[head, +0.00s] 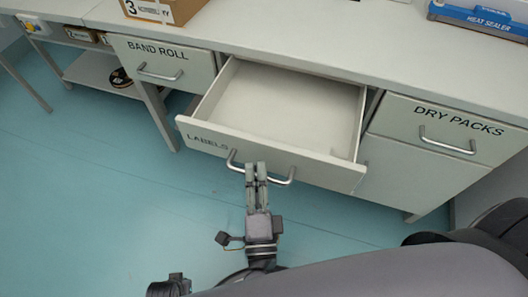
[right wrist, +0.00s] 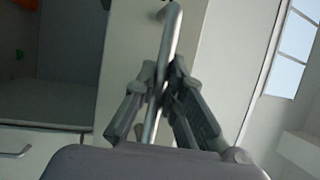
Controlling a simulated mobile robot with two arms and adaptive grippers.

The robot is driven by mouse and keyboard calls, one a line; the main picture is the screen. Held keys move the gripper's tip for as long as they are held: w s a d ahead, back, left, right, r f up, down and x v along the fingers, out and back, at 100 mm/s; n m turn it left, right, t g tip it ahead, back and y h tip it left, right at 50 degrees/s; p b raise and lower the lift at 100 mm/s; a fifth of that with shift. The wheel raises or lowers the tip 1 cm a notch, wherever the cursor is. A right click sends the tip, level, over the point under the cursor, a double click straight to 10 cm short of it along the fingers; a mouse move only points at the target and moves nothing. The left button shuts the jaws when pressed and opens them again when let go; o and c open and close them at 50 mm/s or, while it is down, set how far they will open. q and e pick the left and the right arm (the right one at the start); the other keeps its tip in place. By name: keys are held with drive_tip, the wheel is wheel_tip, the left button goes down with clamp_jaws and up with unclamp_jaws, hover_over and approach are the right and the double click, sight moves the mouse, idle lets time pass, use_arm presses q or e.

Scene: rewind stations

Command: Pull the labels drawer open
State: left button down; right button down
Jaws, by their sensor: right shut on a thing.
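The labels drawer (head: 206,146) stands well out from the bench in the head view, and its inside looks empty. Its front carries the word LABELS and a silver bar handle (head: 284,181). My right gripper (head: 256,169) is shut on that handle near its middle. In the right wrist view the two fingers (right wrist: 163,82) close on the handle bar (right wrist: 172,35) from both sides, with the pale drawer front (right wrist: 126,50) behind.
The closed band roll drawer (head: 160,62) is to the left and the closed dry packs drawer (head: 440,128) to the right. A cardboard box (head: 165,10) and a blue heat sealer box (head: 480,18) stand on the bench top (head: 310,35). The teal floor (head: 80,180) in front is clear.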

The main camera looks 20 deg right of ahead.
drive_tip(key=shift+s+a+f, duration=0.1)
drive_tip(key=shift+s+a, duration=0.5)
drive_tip(key=shift+s, duration=0.3)
drive_tip(key=c, duration=1.7)
unclamp_jaws()
drive_tip(key=shift+o, duration=0.2)
drive_tip(key=shift+s, duration=0.1)
drive_tip(key=v, duration=0.7)
drive_tip(key=shift+s+f, duration=0.2)
drive_tip(key=shift+f, duration=0.1)
drive_tip(key=shift+a, duration=0.15)
drive_tip(key=shift+w, duration=0.1)
